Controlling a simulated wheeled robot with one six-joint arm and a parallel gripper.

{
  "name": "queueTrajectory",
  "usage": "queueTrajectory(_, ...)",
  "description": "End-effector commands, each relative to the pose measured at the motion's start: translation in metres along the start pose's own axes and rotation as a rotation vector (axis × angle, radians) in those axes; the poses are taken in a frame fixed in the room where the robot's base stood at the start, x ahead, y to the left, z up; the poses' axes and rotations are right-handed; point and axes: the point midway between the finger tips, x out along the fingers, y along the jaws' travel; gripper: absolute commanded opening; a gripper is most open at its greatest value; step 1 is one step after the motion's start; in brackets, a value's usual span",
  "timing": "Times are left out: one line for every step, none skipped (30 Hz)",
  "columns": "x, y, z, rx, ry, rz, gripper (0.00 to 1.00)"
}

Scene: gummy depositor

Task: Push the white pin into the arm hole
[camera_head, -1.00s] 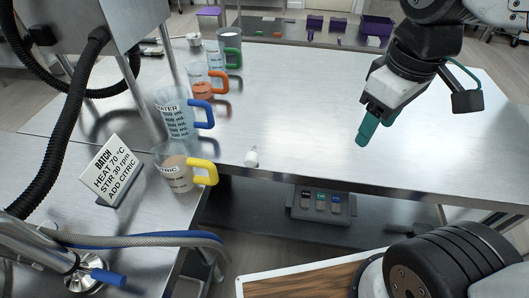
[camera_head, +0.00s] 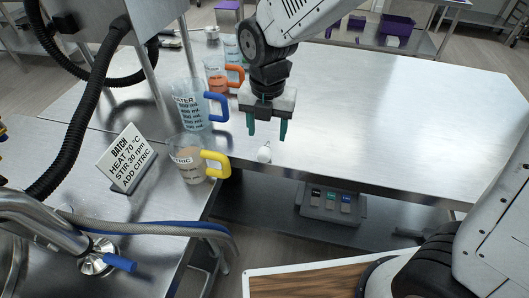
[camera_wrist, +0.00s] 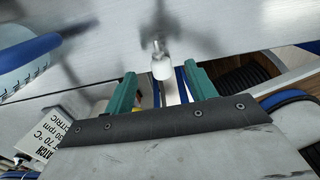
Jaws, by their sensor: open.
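The white pin (camera_head: 264,152) lies on the steel table near its front edge, to the right of the yellow-handled jug. In the wrist view the white pin (camera_wrist: 161,66) shows just beyond the fingertips, roughly midway between them. My gripper (camera_head: 266,132) is open, with its two green fingers pointing down above and slightly behind the pin, empty. The green fingers also show in the wrist view (camera_wrist: 160,75), apart from the pin. I cannot make out the arm hole in either view.
Measuring jugs with yellow (camera_head: 188,165), blue (camera_head: 190,110) and orange (camera_head: 215,75) handles stand left of the gripper. A batch sign (camera_head: 124,158) stands further left. A button box (camera_head: 330,204) sits below the table edge. The table to the right is clear.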

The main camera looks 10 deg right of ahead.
Motion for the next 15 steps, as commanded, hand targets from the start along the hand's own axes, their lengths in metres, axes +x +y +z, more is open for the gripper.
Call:
queueTrajectory(0.006, 0.0, 0.0, 0.001, 0.002, -0.002, 0.56)
queueTrajectory(0.009, 0.0, 0.0, 0.001, 0.002, -0.002, 0.56)
queueTrajectory(0.014, 0.0, 0.0, 0.002, 0.002, -0.002, 0.56)
queueTrajectory(0.018, 0.0, 0.0, 0.002, 0.003, -0.003, 0.56)
queueTrajectory(0.023, 0.0, 0.0, 0.002, 0.003, -0.003, 0.56)
queueTrajectory(0.03, 0.001, 0.0, 0.002, 0.003, -0.004, 0.56)
queueTrajectory(0.035, 0.001, 0.0, 0.002, 0.004, -0.004, 0.56)
queueTrajectory(0.039, 0.002, 0.001, 0.002, 0.003, -0.003, 0.56)
queueTrajectory(0.045, 0.002, 0.001, 0.003, 0.003, -0.004, 0.56)
queueTrajectory(0.048, 0.002, 0.001, 0.003, 0.002, -0.003, 0.56)
queueTrajectory(0.051, 0.002, 0.001, 0.003, 0.002, -0.002, 0.56)
queueTrajectory(0.053, 0.002, 0.001, 0.003, 0.001, -0.002, 0.56)
queueTrajectory(0.055, 0.002, 0.001, 0.003, 0.001, -0.001, 0.56)
queueTrajectory(0.056, 0.002, 0.001, 0.004, 0.001, -0.001, 0.56)
queueTrajectory(0.057, 0.002, 0.001, 0.004, 0.0, 0.0, 0.56)
